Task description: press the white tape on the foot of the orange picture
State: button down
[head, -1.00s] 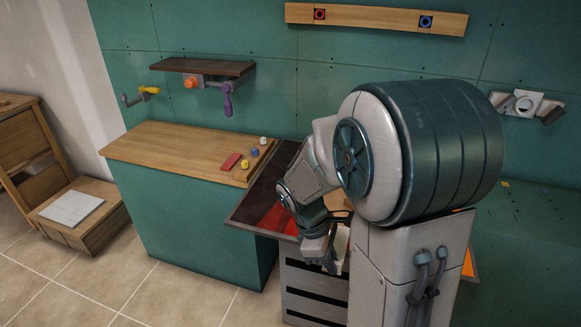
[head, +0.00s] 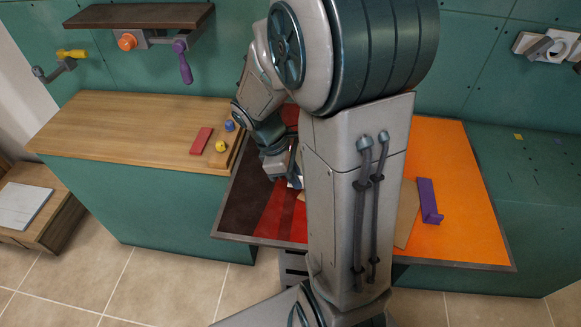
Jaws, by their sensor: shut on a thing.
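A broad board with dark brown, red and orange areas lies under my arm; its orange part (head: 452,165) is on the right. My gripper (head: 294,172) points down over the red and dark part, left of my arm column. Its fingertips are small and partly hidden. My arm hides the middle of the board. No white tape is plainly visible on the orange part.
A purple bracket (head: 430,203) stands on the orange area beside a tan sheet (head: 407,213), partly hidden by my arm. The wooden counter (head: 130,125) at left holds a red block (head: 201,141), a yellow piece (head: 221,146) and a blue piece (head: 229,126). Its middle is clear.

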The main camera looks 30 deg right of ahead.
aim_at(294, 207)
jog(key=shift+a, duration=0.1)
jog(key=shift+s, duration=0.1)
jog(key=shift+f+b, duration=2.8)
jog(key=shift+f, duration=1.3)
jog(key=shift+f, duration=0.2)
jog(key=c, duration=1.4)
grip_release()
jog(key=shift+c, duration=0.2)
jog(key=shift+r, duration=0.1)
